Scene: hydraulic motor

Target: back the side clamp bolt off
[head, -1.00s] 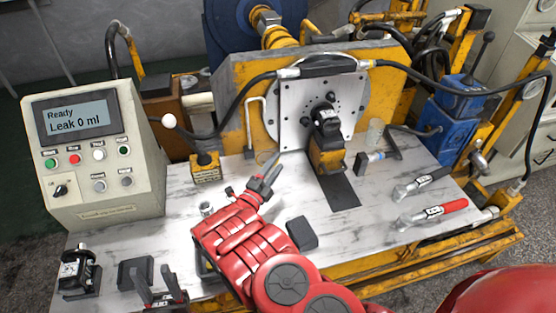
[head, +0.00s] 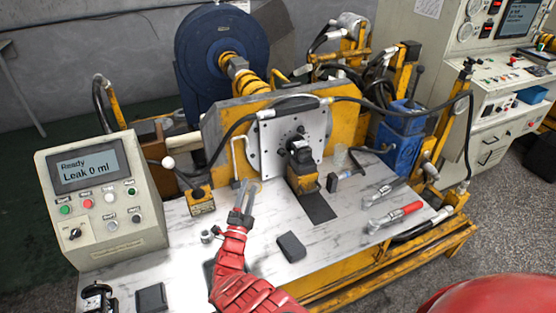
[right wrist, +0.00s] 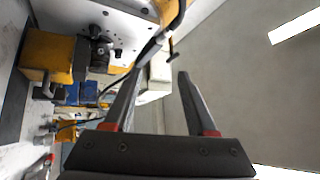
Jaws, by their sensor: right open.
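A yellow clamp block (head: 303,184) holds a dark motor (head: 300,153) in front of a grey plate (head: 270,147). In the right wrist view the yellow block (right wrist: 48,55) is at the left, with a small dark metal piece (right wrist: 46,91) at its side. I cannot tell whether that piece is the side clamp bolt. My right gripper (head: 248,193) is left of the clamp block, apart from it, above the bench. Its two fingers (right wrist: 158,82) are spread with nothing between them. My left gripper is out of view.
A control box (head: 100,195) reading "Ready, Leak 0 ml" stands at the left. A ball-topped lever (head: 169,163) is behind my right gripper. A dark block (head: 291,246) sits in front. A black hose (head: 235,127) loops across the plate.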

